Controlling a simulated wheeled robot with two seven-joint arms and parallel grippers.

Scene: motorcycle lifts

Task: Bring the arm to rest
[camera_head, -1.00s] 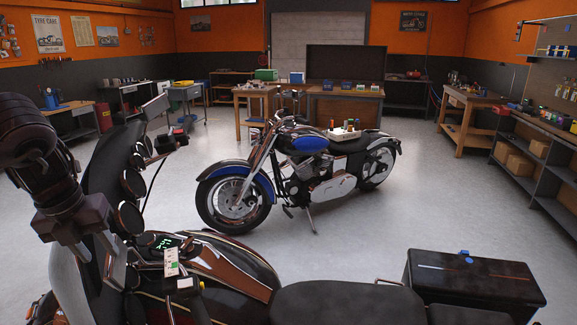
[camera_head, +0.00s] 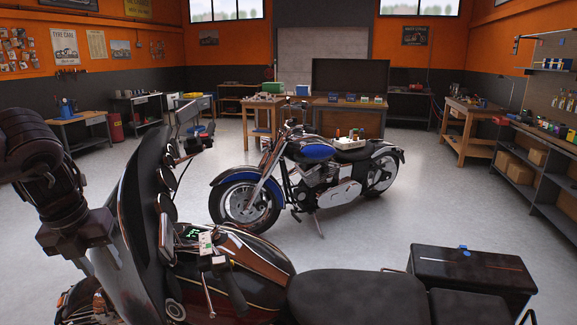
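My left arm comes in from the left edge, and its dark gripper (camera_head: 98,256) points down beside the windshield (camera_head: 143,215) of the near motorcycle. Its fingers are dark and partly lost against the motorcycle, so I cannot tell whether they are open or shut. I see nothing clearly held in it. My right arm and gripper are not in view.
The near motorcycle's brown tank (camera_head: 250,255), black seat (camera_head: 355,297) and black top case (camera_head: 470,270) fill the foreground. A blue and black motorcycle (camera_head: 318,151) stands behind it. Workbenches (camera_head: 470,125) line the walls. Grey floor (camera_head: 440,205) between is clear.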

